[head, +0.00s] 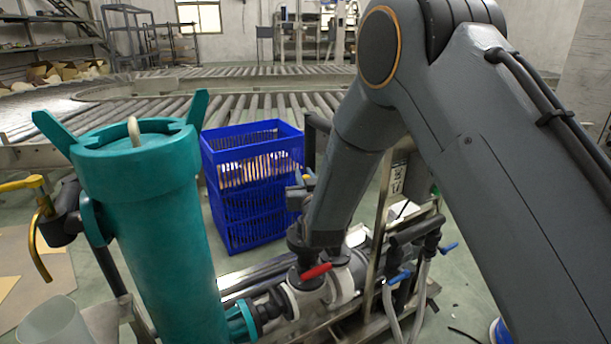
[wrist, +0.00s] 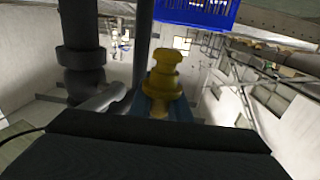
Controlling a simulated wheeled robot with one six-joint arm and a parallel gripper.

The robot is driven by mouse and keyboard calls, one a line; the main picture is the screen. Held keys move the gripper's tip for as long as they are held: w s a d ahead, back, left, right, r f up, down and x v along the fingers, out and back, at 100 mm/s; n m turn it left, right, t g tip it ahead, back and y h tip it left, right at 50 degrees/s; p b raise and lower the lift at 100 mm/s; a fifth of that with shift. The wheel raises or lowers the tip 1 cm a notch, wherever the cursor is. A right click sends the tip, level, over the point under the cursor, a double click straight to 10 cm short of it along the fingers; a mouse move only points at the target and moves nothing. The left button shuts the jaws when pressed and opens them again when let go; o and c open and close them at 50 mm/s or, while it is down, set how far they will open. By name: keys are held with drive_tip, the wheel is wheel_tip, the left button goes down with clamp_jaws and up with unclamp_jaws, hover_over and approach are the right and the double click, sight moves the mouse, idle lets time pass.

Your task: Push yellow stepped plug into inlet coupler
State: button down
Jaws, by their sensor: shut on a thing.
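The yellow stepped plug (wrist: 163,76) stands out past my gripper (wrist: 160,104) in the middle of the wrist view. My gripper's blue fingers are shut on its near end. The plug's far end points away from the gripper and seems to touch nothing, though depth is hard to judge. In the head view my arm hides most of the gripper; a small blue and yellow patch shows at its left edge, too small to name. I cannot tell which fitting is the inlet coupler.
A dark pipe (wrist: 80,50) stands close on the left in the wrist view. The head view shows a teal housing (head: 150,220), stacked blue crates (head: 250,205), a red valve handle (head: 316,271) among the pipework, and a roller conveyor (head: 120,105) behind.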

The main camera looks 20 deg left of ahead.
drive_tip(key=shift+s, duration=0.1)
drive_tip(key=shift+d+f+h, duration=0.1)
drive_tip(key=shift+f+h, duration=0.05)
drive_tip(key=shift+h, duration=0.15)
drive_tip(key=shift+f+b, duration=1.45)
drive_tip(key=shift+f, duration=1.3)
drive_tip(key=shift+f+b, duration=0.95)
drive_tip(key=shift+f, duration=1.4)
drive_tip(key=c, duration=1.6)
unclamp_jaws()
drive_tip(key=shift+p+v, duration=0.65)
drive_tip(key=shift+v, duration=3.2)
